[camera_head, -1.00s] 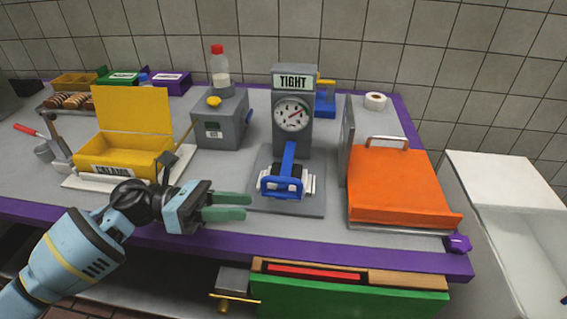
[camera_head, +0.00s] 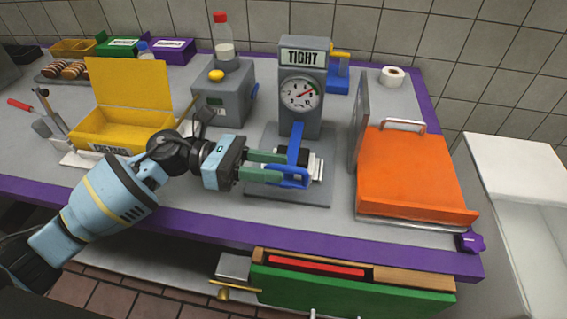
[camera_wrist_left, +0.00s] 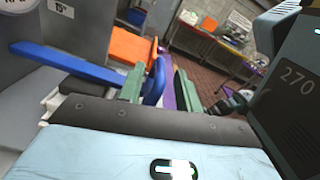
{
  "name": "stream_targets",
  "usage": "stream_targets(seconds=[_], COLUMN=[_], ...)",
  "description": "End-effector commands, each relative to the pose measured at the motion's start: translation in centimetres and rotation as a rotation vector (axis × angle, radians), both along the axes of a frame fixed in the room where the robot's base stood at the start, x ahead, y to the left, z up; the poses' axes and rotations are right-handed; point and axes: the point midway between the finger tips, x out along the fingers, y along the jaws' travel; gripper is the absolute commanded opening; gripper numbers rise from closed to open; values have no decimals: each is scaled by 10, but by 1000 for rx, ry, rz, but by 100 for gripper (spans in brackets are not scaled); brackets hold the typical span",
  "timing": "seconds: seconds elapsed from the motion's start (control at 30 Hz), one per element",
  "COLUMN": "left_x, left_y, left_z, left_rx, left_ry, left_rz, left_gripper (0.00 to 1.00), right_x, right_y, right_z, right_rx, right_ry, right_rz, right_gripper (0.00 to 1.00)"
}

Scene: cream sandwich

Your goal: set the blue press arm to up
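The blue press arm (camera_head: 296,146) is down: it runs from the foot of the grey gauge column (camera_head: 301,117) to a blue handle low over the press plate. In the left wrist view the blue bar (camera_wrist_left: 57,61) crosses from the left, and its handle (camera_wrist_left: 155,82) lies between the green fingers. My left gripper (camera_head: 279,167) is at the handle, coming from the left. Its fingers are apart, with a gap between the handle and the right-hand finger in the left wrist view (camera_wrist_left: 160,88). The column's sign reads TIGHT. My right gripper is not seen.
An orange press-like unit (camera_head: 410,177) stands right of the press, beside an upright grey panel. Left are a yellow open box (camera_head: 127,90) and a grey box (camera_head: 222,91) with a bottle on top. A purple edge (camera_head: 190,215) borders the counter front.

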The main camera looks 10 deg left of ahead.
Motion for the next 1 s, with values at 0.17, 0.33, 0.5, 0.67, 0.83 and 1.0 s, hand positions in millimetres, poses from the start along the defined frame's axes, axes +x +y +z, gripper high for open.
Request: stream_targets(seconds=[0.17, 0.33, 0.5, 0.67, 0.83, 1.0], left_x=[0, 0, 0, 0, 0, 0], left_y=[-20, -27, -27, -27, -27, -27], left_z=[2, 0, -1, -1, 0, 0], left_rx=[-1, 0, 0, 0, 0, 0], left_ry=[-1, -1, 0, 1, 1, 1], left_rz=[-1, 0, 1, 0, 0, -1], left_gripper=[34, 34, 34, 21, 0, 0], right_x=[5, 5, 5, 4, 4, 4], right_y=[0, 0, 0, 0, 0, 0], right_z=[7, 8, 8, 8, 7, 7], right_rx=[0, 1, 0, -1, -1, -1], right_ry=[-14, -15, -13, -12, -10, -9], right_rz=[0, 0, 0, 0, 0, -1], right_gripper=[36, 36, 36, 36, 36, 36])
